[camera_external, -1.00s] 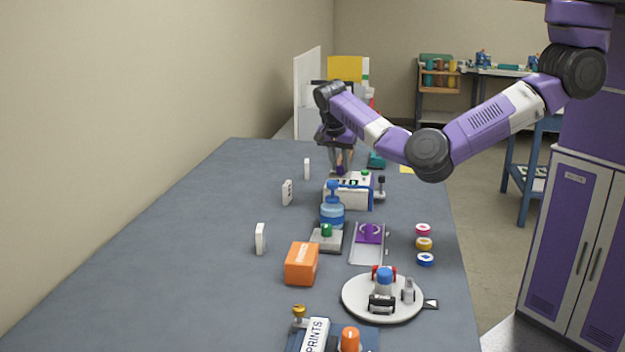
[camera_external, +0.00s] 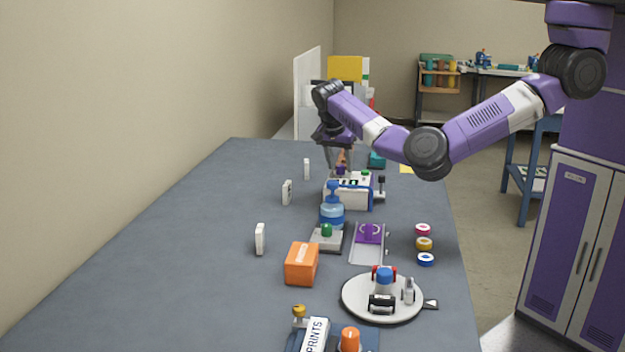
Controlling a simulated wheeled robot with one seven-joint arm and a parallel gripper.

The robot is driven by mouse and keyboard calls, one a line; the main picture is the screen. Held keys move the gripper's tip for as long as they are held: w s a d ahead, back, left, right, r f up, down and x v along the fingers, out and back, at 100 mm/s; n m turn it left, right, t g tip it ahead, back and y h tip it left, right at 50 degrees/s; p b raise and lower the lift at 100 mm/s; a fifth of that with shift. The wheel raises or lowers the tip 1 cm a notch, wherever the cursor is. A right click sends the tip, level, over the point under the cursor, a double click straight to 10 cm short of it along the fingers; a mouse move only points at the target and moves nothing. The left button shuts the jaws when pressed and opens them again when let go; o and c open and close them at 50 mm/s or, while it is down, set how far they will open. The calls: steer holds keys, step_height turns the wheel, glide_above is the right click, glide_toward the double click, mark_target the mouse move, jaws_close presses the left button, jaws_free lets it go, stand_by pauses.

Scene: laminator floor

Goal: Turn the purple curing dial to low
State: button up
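The purple curing dial (camera_external: 340,169) is a small knob on top of the white and blue machine (camera_external: 348,192), which stands toward the far end of the table. My gripper (camera_external: 340,164) points down just above the dial. Its grey fingers look spread apart, with nothing visibly held between them. The dial's top shows just below the fingertips. The dial's pointer and markings are too small to read.
A green button (camera_external: 366,173) sits beside the dial, and a dark-topped lever (camera_external: 381,186) stands at the machine's right side. The table's left side (camera_external: 180,250) is mostly clear.

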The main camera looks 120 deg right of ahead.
steer(key=v, duration=0.7)
steer(key=shift+w+r+b, duration=0.15)
steer(key=shift+r+b, duration=0.2)
steer(key=shift+a, duration=0.1)
